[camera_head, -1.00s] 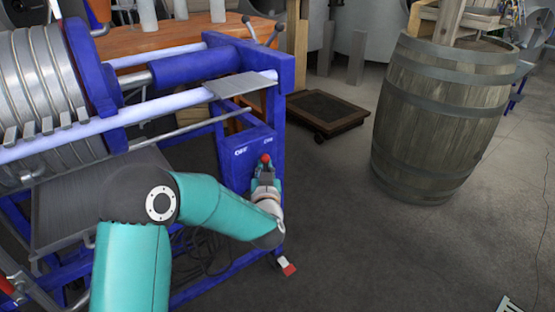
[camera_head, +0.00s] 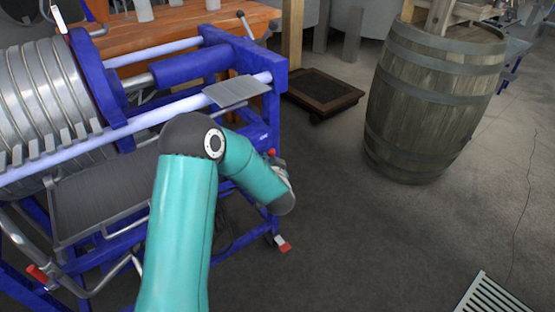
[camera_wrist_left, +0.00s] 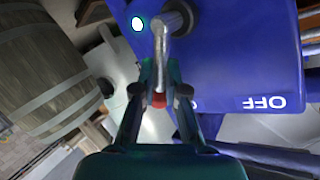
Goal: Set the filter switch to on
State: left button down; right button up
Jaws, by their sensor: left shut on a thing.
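The filter switch is a metal lever (camera_wrist_left: 161,42) with a red tip (camera_wrist_left: 159,100), on a dark round pivot on the blue panel (camera_wrist_left: 232,55) of the filter press. The red tip also shows in the head view (camera_head: 272,152), just beyond my left forearm. My left gripper (camera_wrist_left: 160,72) is shut on the lever near its red end, one finger on each side. In the head view, my left gripper (camera_head: 281,167) is mostly hidden by my forearm. An "OFF" label (camera_wrist_left: 265,102) reads upside down in the wrist view; a second label is mostly hidden by a finger. My right gripper is not in view.
The filter press frame (camera_head: 274,105) and its metal plates (camera_head: 40,95) fill the left. A wooden barrel (camera_head: 430,105) stands at the right, with a low dark platform (camera_head: 322,92) behind. A floor grate (camera_head: 490,293) lies at lower right. The floor between is clear.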

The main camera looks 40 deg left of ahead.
pick_arm(q)
jog(key=shift+a+r, duration=0.3)
jog(key=c, duration=1.5)
grip_release()
jog(key=shift+w+a+f, duration=0.1)
jog(key=shift+w, duration=0.05)
jog(key=shift+f, duration=0.15)
jog(key=shift+d, duration=0.25)
jog(key=v, duration=1.1)
jog(key=shift+s+d, duration=0.25)
jog(key=shift+d, duration=0.05)
